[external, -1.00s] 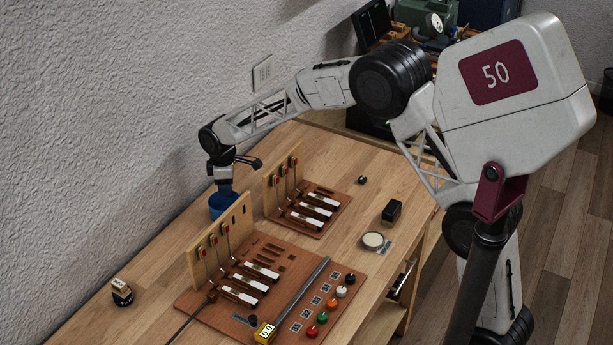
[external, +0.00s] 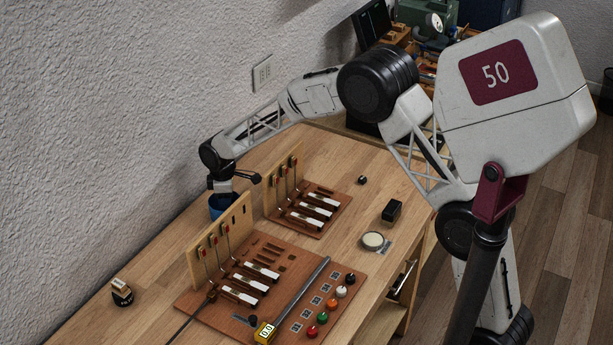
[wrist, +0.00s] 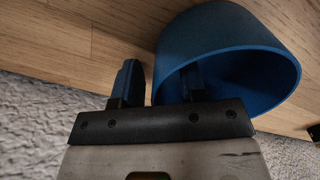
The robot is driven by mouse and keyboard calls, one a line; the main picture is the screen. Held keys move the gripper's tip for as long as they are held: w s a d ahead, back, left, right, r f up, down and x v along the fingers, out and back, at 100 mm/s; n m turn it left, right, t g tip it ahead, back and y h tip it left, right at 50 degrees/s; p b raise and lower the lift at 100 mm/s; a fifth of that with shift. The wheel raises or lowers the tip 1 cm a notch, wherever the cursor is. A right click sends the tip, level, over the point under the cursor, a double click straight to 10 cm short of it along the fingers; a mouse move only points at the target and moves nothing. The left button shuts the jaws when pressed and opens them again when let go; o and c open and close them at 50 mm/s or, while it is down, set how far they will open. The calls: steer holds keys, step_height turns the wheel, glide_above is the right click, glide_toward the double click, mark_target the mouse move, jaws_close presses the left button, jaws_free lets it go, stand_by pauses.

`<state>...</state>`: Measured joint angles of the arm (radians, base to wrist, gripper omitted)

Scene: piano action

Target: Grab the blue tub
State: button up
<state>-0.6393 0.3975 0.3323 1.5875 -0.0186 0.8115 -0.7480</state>
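The blue tub (external: 217,207) stands on the wooden bench near the wall, behind the wooden key-action boards. It also shows large in the wrist view (wrist: 235,45), with its open mouth toward the camera. My gripper (external: 222,188) is down at the tub's rim. In the wrist view my gripper (wrist: 158,78) has its two fingers apart. One finger is outside the tub's wall and the other is inside its mouth. A gap shows between the outer finger and the wall. The fingertips are partly hidden in the external view.
Two piano-action models (external: 310,207) (external: 245,275) with upright boards stand right beside the tub. A small dark jar (external: 122,293) sits at the left. A black box (external: 391,212) and a round tin (external: 373,240) lie to the right. The wall is close behind the tub.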

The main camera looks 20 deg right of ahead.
jaws_close()
stand_by(0.5)
step_height(320, 180, up, 10)
stand_by(0.7)
stand_by(0.5)
